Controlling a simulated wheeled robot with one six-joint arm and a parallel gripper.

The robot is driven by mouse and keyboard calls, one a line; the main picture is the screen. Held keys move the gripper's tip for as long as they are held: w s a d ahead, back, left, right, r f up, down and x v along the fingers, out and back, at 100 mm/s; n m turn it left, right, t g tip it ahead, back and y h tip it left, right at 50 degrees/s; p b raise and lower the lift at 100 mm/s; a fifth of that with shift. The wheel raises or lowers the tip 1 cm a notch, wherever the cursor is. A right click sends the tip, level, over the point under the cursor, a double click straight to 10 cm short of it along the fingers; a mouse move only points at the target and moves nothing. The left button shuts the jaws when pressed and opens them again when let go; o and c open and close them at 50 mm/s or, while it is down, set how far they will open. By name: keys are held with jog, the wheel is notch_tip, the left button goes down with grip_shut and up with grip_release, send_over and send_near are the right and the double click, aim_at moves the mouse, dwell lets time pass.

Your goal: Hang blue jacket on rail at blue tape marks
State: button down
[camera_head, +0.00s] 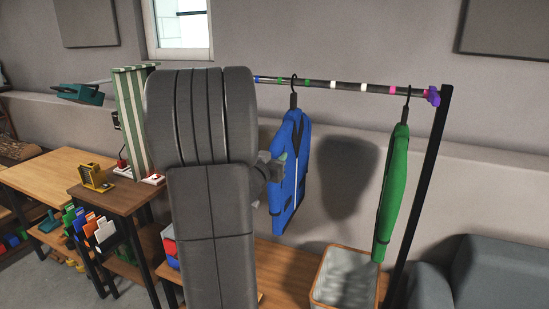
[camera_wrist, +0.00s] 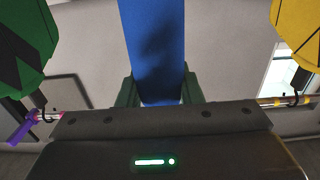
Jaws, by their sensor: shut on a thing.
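The blue jacket (camera_head: 290,175) hangs upright from a dark hanger, with its hook overlapping the rail (camera_head: 320,84) in the head view. I cannot tell whether the hook rests on the rail. My gripper (camera_head: 274,168) is shut on the jacket from its left side. In the wrist view, the blue jacket (camera_wrist: 152,45) lies between the two fingers of my gripper (camera_wrist: 161,92). A blue tape mark (camera_head: 258,79) shows on the rail just right of my arm, left of the hook. My arm hides the rail's left part.
A green jacket (camera_head: 393,195) hangs near the rail's purple end (camera_head: 433,95). A yellow jacket (camera_wrist: 298,30) hangs on the other side in the wrist view. Green, white and pink marks also band the rail. A bin (camera_head: 320,285) stands below. A black post (camera_head: 425,180) bounds the right.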

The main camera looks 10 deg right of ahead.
jog(key=shift+w+a+r, duration=0.1)
jog(key=shift+r, duration=0.1)
jog(key=w+a+p, duration=0.7)
jog(key=w+a, duration=0.2)
jog(key=a, duration=0.5)
jog(key=shift+w, duration=0.2)
dwell(1.6)
jog(key=shift+f, duration=0.35)
jog(key=c, duration=0.9)
grip_release()
jog(key=shift+f, duration=0.1)
